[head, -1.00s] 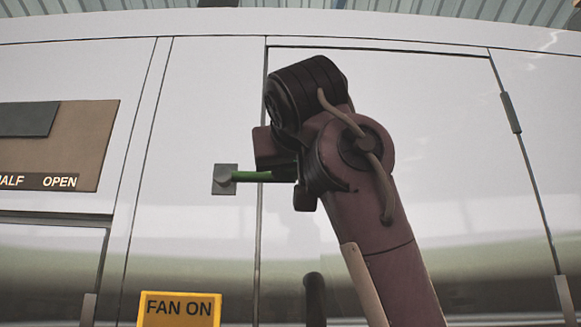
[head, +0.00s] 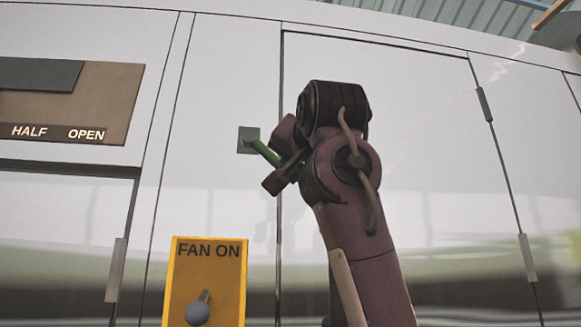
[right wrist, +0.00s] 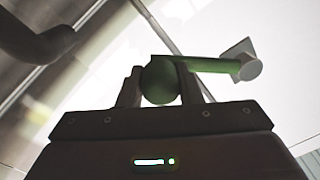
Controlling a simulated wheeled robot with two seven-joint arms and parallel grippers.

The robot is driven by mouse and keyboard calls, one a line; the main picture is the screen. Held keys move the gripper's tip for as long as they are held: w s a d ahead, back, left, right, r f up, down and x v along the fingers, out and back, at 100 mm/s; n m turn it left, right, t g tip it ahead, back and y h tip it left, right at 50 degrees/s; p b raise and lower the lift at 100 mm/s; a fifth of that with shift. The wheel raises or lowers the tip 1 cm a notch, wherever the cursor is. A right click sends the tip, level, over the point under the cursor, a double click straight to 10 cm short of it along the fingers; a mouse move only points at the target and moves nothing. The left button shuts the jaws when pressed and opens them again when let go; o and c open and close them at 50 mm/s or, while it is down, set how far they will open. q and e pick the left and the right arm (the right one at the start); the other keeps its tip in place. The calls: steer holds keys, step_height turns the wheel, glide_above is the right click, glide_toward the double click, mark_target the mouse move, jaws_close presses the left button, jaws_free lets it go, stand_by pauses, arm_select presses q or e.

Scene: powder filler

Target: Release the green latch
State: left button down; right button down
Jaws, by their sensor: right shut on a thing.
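The green latch (head: 265,152) is a short handle on a square grey mount (head: 247,138) on the white cabinet, just left of the door seam. In the head view it slants down to the right from its pivot. My right gripper (head: 284,165) is at its free end. In the right wrist view the green latch (right wrist: 205,65) runs from its round pivot to a rounded end between the two fingers of my right gripper (right wrist: 160,88), which is shut on it. My left gripper is not in view.
The white door (head: 400,110) has hinges on its right edge. A dark handle (right wrist: 40,42) shows at the upper left of the wrist view. A yellow FAN ON panel (head: 208,262) with a knob is below left. A brown HALF/OPEN plate (head: 110,105) is at the left.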

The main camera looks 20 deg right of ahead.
steer(key=a+f+m, duration=0.1)
steer(key=m, duration=0.1)
steer(key=w+a+f+m+b, duration=0.1)
steer(key=a+m, duration=0.1)
steer(key=a+f+m+b, duration=0.1)
steer(key=shift+w+a+f+m, duration=0.15)
steer(key=shift+a+m, duration=0.15)
steer(key=shift+m, duration=0.1)
steer(key=shift+w+a+f+m+b, duration=0.1)
steer(key=shift+w+a+m+b, duration=0.1)
steer(key=shift+a+m, duration=0.35)
steer(key=shift+w+a+f+m+b, duration=0.1)
steer(key=shift+a+m+b, duration=0.1)
steer(key=shift+a+m, duration=0.3)
steer(key=shift+w+a+m+h, duration=0.25)
steer(key=shift+a+m+h, duration=0.15)
steer(key=shift+a+m, duration=0.6)
steer(key=shift+d, duration=0.25)
steer(key=c, duration=1.3)
jaws_free()
steer(key=shift+o, duration=1.3)
steer(key=shift+w+a+f, duration=0.1)
steer(key=shift+a, duration=0.05)
